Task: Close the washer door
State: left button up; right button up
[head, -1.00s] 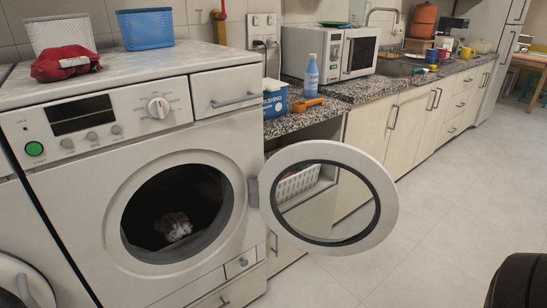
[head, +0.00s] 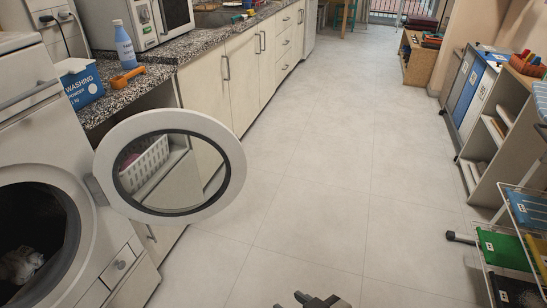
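The washer (head: 75,175) stands at the left edge, partly out of view. Its round door (head: 224,135), with a white rim and a glass middle, stands wide open. It hangs from a hinge (head: 96,189) at the right of the dark drum opening (head: 45,225). A pale crumpled cloth (head: 20,265) lies inside the drum. A dark part, which looks like the tip of my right gripper (head: 312,301), shows at the bottom edge, apart from the door and right of it. Its fingers are cut off, so I cannot tell whether it is open. My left gripper is not in view.
A granite counter (head: 160,75) runs behind the door, with a blue washing powder box (head: 82,88), a bottle (head: 126,47) and an orange tool (head: 128,77). A white basket (head: 150,160) shows through the glass. A wheeled rack (head: 510,235) stands right. The floor (head: 320,150) between is clear.

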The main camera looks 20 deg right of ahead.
aim_at(105, 185)
jog(key=z, duration=1.3)
jog(key=i, duration=3.9)
jog(key=u, duration=4.7)
jog(key=k, duration=0.35)
jog(key=z, duration=0.8)
jog(key=i, duration=0.85)
jog(key=u, duration=0.9)
